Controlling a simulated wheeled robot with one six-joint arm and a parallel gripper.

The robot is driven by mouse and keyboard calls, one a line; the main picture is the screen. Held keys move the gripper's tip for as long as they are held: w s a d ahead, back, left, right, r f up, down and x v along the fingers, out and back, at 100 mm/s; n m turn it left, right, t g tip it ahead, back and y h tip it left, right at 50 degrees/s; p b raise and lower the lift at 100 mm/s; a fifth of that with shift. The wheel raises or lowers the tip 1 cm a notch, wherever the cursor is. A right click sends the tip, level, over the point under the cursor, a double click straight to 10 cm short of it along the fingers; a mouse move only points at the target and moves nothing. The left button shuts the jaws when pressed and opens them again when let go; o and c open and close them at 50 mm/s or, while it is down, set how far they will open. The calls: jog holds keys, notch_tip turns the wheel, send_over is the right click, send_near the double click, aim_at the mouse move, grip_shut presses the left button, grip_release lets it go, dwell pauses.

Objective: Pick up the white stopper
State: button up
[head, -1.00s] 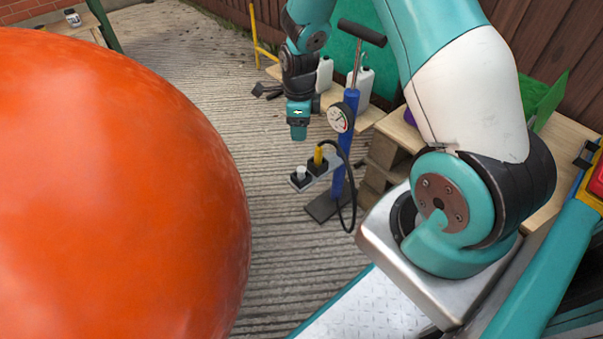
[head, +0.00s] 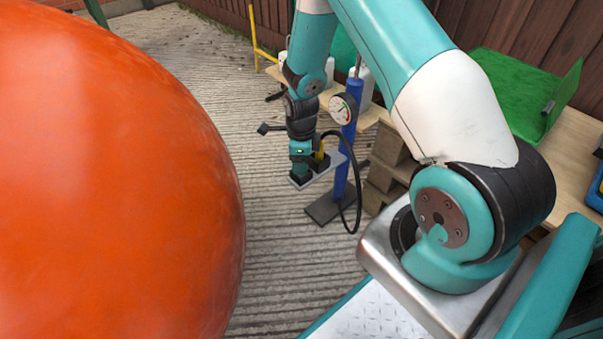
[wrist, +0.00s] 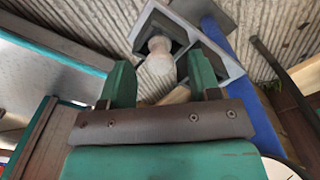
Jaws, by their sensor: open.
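The white stopper (wrist: 159,47) shows in the wrist view as a pale rounded knob standing in a dark square block on a small grey holder (wrist: 228,68). My gripper (wrist: 160,60) is open, with one green finger on each side of the stopper in the picture. I cannot tell whether the fingertips reach down around it or touch it. In the head view my gripper (head: 300,170) points down over the left end of the grey holder (head: 336,160) and hides the stopper.
A yellow piece (head: 319,149) stands in the holder just right of my gripper. Behind are a blue pump (head: 341,173) with a round gauge (head: 342,109) and a black hose (head: 356,190). A large orange ball (head: 110,180) fills the left. Wooden blocks (head: 385,175) stand right.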

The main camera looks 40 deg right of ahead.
notch_tip(320, 180, down, 2)
jog(key=shift+f, duration=0.2)
jog(key=shift+r, duration=0.1)
jog(key=c, duration=1)
jog(key=shift+r, duration=0.15)
